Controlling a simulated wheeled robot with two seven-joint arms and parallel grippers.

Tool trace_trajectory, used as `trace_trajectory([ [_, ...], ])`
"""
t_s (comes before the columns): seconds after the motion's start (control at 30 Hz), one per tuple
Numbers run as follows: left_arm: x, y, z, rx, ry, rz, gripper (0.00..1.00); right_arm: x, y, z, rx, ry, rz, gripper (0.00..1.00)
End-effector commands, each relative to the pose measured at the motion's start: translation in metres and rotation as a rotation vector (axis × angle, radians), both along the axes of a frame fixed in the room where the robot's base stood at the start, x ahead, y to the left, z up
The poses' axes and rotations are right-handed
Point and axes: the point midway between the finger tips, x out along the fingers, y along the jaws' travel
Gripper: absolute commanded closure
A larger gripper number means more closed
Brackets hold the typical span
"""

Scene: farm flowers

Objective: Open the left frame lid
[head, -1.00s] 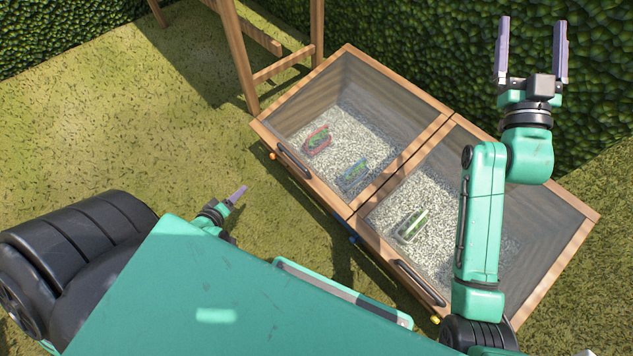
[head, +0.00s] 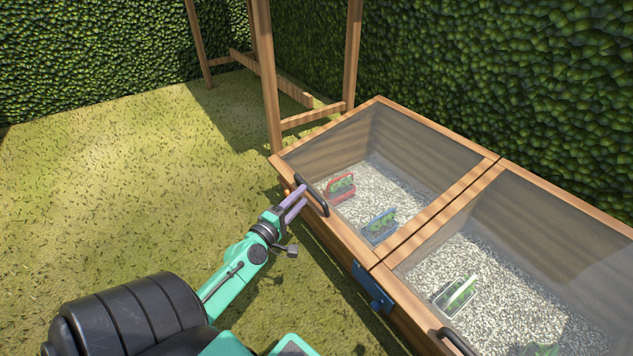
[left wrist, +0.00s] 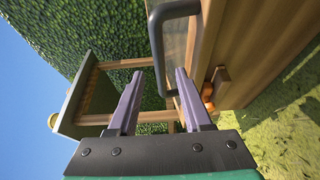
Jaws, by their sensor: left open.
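The left frame lid (head: 439,203) is a wooden-edged clear panel, lying shut on the left half of the wooden box. Its dark handle (head: 312,195) is on the front edge; it also shows in the left wrist view (left wrist: 156,48), just beyond the fingertips. My left gripper (head: 297,194) is open, with its purple fingers pointing at the handle. In the left wrist view the two fingers (left wrist: 158,78) are apart with nothing between them. I cannot tell whether a finger touches the handle. My right gripper is out of view.
The right lid's handle (head: 457,341) is at the lower right. A blue latch (head: 372,287) sits on the box front. An orange part (left wrist: 207,92) shows beside the left handle. Red (head: 340,187) and blue (head: 379,226) trays lie inside on gravel. Wooden posts (head: 267,70) stand behind; grass at left is clear.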

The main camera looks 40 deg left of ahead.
Motion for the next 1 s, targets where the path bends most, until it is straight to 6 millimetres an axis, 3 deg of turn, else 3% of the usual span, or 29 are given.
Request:
trace_trajectory([
  [0.3, 0.067, 0.007, -0.001, 0.0, -0.001, 0.001, 0.5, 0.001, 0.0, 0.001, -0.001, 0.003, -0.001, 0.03],
  [0.43, 0.078, 0.008, -0.002, 0.001, 0.002, 0.0, 0.5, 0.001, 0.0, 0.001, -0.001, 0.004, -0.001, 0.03],
  [0.67, 0.079, 0.008, -0.001, 0.002, 0.002, -0.001, 0.5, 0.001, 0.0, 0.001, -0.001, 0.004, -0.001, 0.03],
  [0.8, 0.079, 0.008, -0.001, 0.002, 0.002, 0.0, 1.0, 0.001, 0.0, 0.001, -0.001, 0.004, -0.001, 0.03],
  [1.0, 0.079, 0.008, -0.002, 0.001, 0.002, 0.0, 1.0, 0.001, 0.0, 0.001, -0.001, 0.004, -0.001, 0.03],
])
